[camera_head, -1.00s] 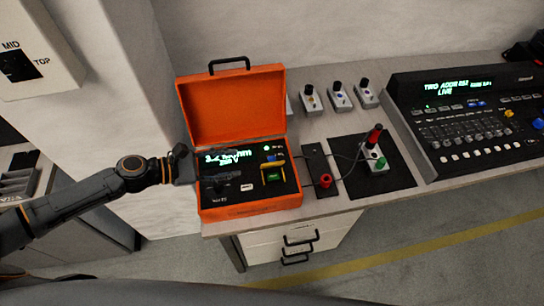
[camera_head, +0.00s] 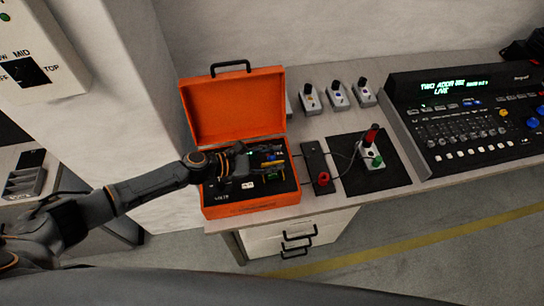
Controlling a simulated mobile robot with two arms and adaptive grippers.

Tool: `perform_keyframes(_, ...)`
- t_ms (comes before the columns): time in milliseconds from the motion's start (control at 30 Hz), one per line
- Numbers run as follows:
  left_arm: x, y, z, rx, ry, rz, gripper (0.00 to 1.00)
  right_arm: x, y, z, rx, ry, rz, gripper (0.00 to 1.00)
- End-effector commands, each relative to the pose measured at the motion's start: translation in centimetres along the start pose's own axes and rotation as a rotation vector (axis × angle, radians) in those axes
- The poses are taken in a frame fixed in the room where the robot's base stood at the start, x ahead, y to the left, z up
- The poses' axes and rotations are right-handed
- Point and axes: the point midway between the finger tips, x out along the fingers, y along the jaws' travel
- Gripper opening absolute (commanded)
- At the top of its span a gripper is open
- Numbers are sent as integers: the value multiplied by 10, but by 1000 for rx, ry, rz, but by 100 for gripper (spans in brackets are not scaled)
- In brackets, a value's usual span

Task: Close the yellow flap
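The yellow flap (camera_head: 274,163) is a small piece on the panel of the orange case, towards its right side. My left gripper (camera_head: 270,160) reaches in from the left over the panel and partly hides the flap and the green button by it. Its fingers appear spread apart, at or just beside the flap; I cannot tell whether they touch it. The orange case (camera_head: 250,210) stands with its lid (camera_head: 236,108) open and upright behind the panel. My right gripper is not in view.
Several small switch boxes (camera_head: 338,97) stand behind. A lighting console (camera_head: 470,125) fills the right of the bench.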

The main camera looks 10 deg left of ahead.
Motion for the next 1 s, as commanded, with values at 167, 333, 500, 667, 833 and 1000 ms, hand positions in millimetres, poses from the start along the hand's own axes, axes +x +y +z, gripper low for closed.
perform_keyframes(167,0,0,0,0,0,0,21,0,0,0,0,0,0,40)
perform_keyframes(333,0,0,0,0,0,1,0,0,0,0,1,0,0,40)
perform_keyframes(500,-1,1,0,1,0,2,0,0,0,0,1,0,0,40)
perform_keyframes(667,-1,2,0,3,1,5,0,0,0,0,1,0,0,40)
perform_keyframes(833,-1,2,0,9,1,8,0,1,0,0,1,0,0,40)
perform_keyframes(1000,-1,2,0,18,1,13,0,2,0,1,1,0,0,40)
